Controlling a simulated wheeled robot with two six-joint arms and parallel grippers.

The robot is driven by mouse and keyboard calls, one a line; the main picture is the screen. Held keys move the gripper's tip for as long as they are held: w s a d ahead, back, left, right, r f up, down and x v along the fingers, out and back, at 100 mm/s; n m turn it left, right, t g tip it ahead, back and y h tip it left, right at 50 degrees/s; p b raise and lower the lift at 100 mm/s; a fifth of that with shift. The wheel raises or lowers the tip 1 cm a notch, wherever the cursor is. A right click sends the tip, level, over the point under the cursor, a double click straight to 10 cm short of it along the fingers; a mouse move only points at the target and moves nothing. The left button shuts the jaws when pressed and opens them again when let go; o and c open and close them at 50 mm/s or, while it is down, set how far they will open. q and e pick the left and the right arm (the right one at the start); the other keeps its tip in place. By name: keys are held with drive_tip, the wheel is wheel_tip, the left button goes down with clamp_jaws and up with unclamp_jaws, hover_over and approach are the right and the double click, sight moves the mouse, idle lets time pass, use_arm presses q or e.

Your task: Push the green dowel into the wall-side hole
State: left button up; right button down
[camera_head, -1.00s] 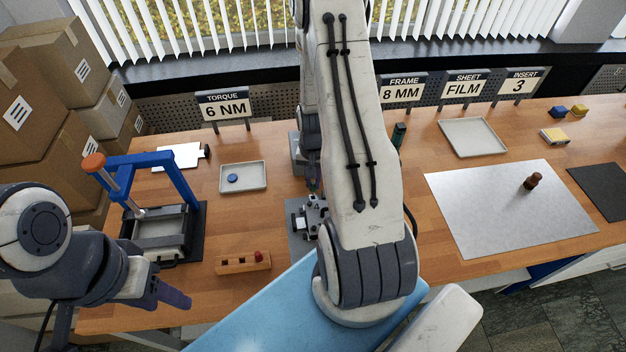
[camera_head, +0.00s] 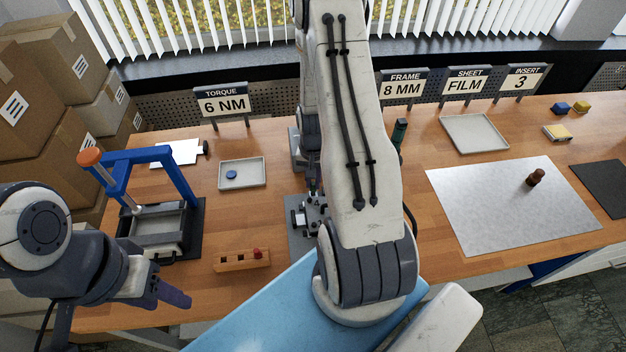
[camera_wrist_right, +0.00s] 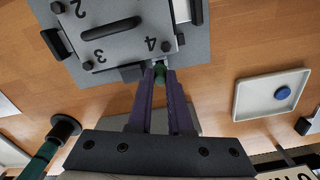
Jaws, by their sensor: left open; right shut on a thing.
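The green dowel (camera_wrist_right: 159,73) is between the fingertips of my right gripper (camera_wrist_right: 160,80), at the edge of a grey metal fixture (camera_wrist_right: 115,35) marked 2, 3 and 4. The dowel is next to the 4. Whether its tip is inside a hole is hidden. In the head view my right gripper (camera_head: 313,183) is over the fixture (camera_head: 299,217), partly hidden by my right arm. My left gripper (camera_head: 170,292) is open and empty at the front left, apart from everything on the bench.
A blue-framed press (camera_head: 150,158) stands at left. A wooden block (camera_head: 228,262) with a red peg is in front. A tray (camera_head: 258,172) holds a blue disc. A green-handled tool (camera_wrist_right: 42,153) stands near my right gripper. A metal sheet (camera_head: 480,215) lies at right.

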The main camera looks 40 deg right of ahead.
sight(313, 184)
drive_tip(key=shift+f+b, duration=0.8)
drive_tip(key=shift+f, duration=0.3)
drive_tip(key=c, duration=0.8)
unclamp_jaws()
drive_tip(key=shift+o, duration=0.2)
drive_tip(key=shift+w+r, duration=0.1)
drive_tip(key=shift+r, duration=0.45)
wheel_tip(313, 184, up, 10)
drive_tip(key=shift+f+b, duration=0.25)
drive_tip(key=shift+b, duration=0.65)
